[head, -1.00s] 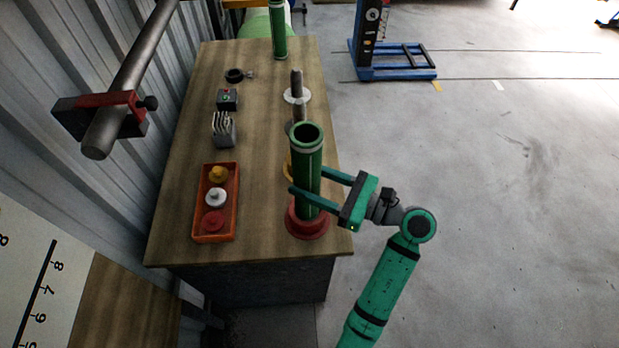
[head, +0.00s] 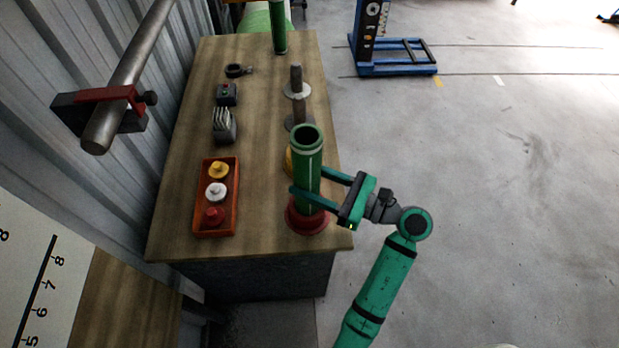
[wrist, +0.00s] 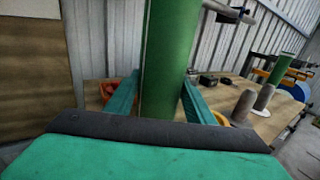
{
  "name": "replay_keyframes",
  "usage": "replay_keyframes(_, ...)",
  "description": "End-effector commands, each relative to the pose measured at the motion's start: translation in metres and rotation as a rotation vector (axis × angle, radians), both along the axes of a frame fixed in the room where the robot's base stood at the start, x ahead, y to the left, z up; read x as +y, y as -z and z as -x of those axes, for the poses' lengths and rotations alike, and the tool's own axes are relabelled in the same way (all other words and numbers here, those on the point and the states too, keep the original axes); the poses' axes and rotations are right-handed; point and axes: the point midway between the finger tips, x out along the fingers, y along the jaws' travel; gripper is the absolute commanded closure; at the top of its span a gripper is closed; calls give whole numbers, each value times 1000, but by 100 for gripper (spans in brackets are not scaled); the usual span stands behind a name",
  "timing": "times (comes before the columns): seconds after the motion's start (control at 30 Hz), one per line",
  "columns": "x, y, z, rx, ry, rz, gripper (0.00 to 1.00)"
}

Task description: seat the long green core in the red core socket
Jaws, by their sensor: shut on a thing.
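The long green core (head: 307,168) stands upright at the near right of the workbench, its open top facing up. Its lower end is at the red core socket (head: 307,222), whose round red flange shows around the core's base. Whether the core is fully down in the socket cannot be told. My gripper (head: 306,187) is shut on the core from the right, below mid-height, with one teal finger on each side. In the wrist view the core (wrist: 168,60) rises between the two fingers; its lower end and the socket are hidden there.
An orange tray (head: 231,222) with yellow, white and red plugs lies left of the core. Behind the core are a partly hidden yellow piece (head: 290,160) and two grey posts (head: 297,80). Another green core (head: 279,28) stands at the far end. A pipe (head: 130,75) overhangs the left.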

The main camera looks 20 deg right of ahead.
Motion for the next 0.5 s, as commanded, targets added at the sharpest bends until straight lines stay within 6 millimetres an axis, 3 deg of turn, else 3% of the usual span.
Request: replay_keyframes(0.5,0,10,0,-1,0,-1,92)
